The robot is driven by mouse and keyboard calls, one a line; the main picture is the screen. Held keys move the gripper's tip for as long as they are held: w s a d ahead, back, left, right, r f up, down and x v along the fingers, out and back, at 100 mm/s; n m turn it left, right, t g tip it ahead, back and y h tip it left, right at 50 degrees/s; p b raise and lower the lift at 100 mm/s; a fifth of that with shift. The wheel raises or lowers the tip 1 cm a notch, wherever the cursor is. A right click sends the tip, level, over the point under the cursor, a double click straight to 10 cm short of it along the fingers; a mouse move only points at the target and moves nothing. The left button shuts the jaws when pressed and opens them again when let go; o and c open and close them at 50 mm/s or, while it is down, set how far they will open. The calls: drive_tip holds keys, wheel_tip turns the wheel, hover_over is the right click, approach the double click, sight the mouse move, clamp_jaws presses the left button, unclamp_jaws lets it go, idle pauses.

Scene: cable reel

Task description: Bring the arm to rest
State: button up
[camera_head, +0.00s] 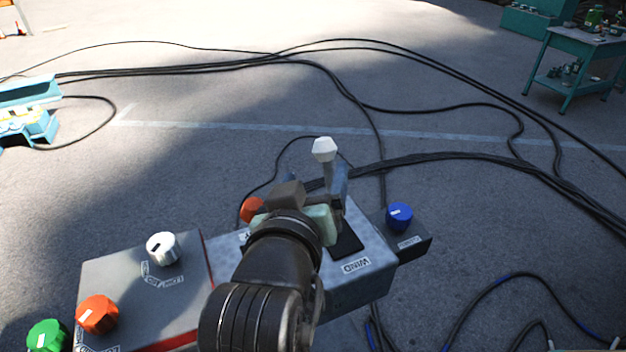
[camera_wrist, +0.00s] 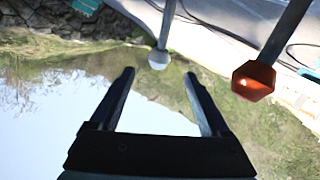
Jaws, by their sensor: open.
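My gripper (camera_head: 312,186) is over the control box (camera_head: 345,290); its fingers are hard to make out in the head view. In the wrist view my gripper (camera_wrist: 158,76) is open, with nothing between its fingers. A lever with a white knob (camera_head: 324,149) stands beside my gripper. In the wrist view the white knob (camera_wrist: 159,59) shows just beyond the fingertips, apart from them as far as I can tell. A lever with an orange knob (camera_head: 250,209) is partly hidden behind my gripper; this knob also shows at the right of the wrist view (camera_wrist: 253,82).
The console carries a white dial (camera_head: 163,248), an orange dial (camera_head: 97,314), a green dial (camera_head: 47,337) and a blue dial (camera_head: 399,216). Black cables (camera_head: 440,160) cross the asphalt. A teal table (camera_head: 585,45) stands far right; teal equipment (camera_head: 30,92) is at left.

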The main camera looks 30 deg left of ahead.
idle(0.4)
drive_tip(key=d+r+m+t+h+b, duration=0.15)
drive_tip(key=d+r+t, duration=0.3)
drive_tip(key=r, duration=0.45)
drive_tip(key=d+r+m+t+b, duration=0.1)
drive_tip(key=d+r+m+t, duration=0.2)
drive_tip(key=d+r, duration=0.4)
drive_tip(key=s+d+r+m+t+h, duration=0.1)
drive_tip(key=s+d+r+t, duration=0.1)
drive_tip(key=r, duration=0.4)
drive_tip(key=s+d+r+m+t+h, duration=0.2)
drive_tip(key=s+d+r+t, duration=0.1)
drive_tip(key=r, duration=0.4)
drive_tip(key=shift+s+d+r+b, duration=0.15)
drive_tip(key=shift+s+d+b, duration=0.25)
drive_tip(key=shift+s+d, duration=0.65)
drive_tip(key=shift+s+a, duration=0.1)
drive_tip(key=shift+a, duration=0.1)
